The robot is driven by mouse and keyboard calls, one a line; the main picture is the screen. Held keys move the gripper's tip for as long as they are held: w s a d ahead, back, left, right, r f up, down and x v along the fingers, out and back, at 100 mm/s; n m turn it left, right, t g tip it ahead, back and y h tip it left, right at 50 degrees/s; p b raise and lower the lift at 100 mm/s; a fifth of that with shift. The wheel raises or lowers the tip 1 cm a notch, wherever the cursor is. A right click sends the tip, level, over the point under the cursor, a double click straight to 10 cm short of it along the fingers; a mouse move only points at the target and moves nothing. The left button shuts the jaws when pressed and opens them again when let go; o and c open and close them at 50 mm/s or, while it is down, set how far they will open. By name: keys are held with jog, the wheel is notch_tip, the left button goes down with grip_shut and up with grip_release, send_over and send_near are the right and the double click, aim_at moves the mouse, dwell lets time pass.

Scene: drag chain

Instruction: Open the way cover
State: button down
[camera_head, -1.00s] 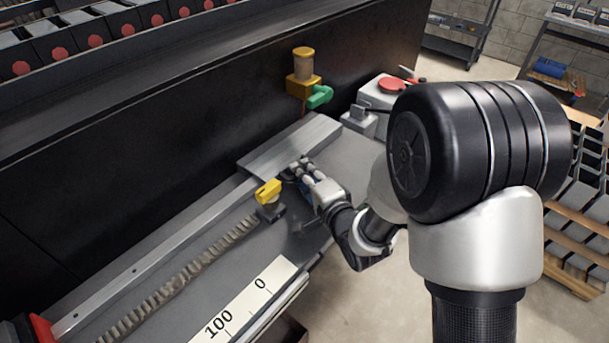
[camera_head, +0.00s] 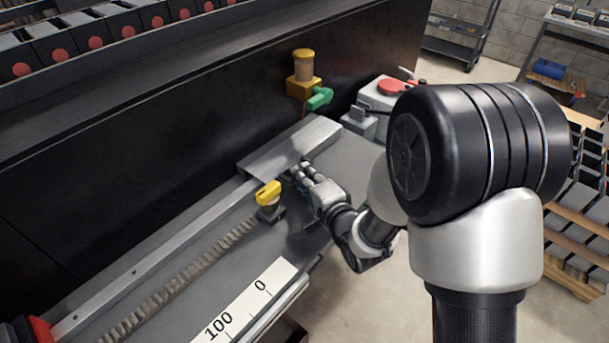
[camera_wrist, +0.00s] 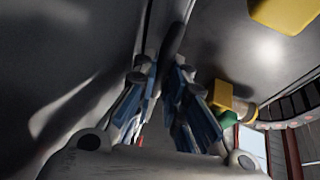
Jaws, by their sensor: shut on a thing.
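The way cover (camera_head: 285,150) is a silver metal plate lying along the foot of the black machine wall, at the far end of a long rail. My gripper (camera_head: 295,174) is at the cover's front edge, right of a yellow-topped knob (camera_head: 268,193). In the wrist view my gripper's blue-padded fingers (camera_wrist: 172,85) are close together around a dark bar (camera_wrist: 175,42), which looks like the cover's handle. The fingers hide part of the grip. The cover lies flat against the bed, with no clear gap under it.
A ribbed drag chain (camera_head: 185,275) runs along the bed beside the rail (camera_head: 150,262). A white scale plate (camera_head: 245,303) lies at the front edge. A yellow-and-green fitting (camera_head: 304,85) stands out from the wall above the cover. A grey box with a red button (camera_head: 388,88) is behind my arm.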

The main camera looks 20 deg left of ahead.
jog(key=shift+r, duration=0.15)
jog(key=r+p, duration=0.1)
jog(key=p, duration=0.2)
jog(key=shift+r+h, duration=0.3)
jog(key=shift+h, duration=0.1)
jog(key=r+g+h+p, duration=0.1)
jog(key=p, duration=0.2)
jog(key=a+r+n+g+h+p, duration=0.1)
jog(key=r+p, duration=0.1)
jog(key=p, duration=0.1)
jog(key=r+h+p, duration=0.1)
jog(key=r+p, duration=0.1)
jog(key=p, duration=0.2)
jog(key=shift+w+a+r+n+g+h, duration=0.2)
jog(key=shift+w+a+n+g+h, duration=0.1)
jog(key=shift+w+a+g, duration=0.1)
jog(key=shift+a+r+p, duration=0.15)
jog(key=shift+r+p, duration=0.1)
jog(key=shift+p, duration=0.2)
jog(key=w+a+r, duration=0.2)
jog(key=a+r, duration=0.1)
jog(key=a, duration=0.1)
jog(key=shift+a+r, duration=0.15)
jog(key=shift+r, duration=0.25)
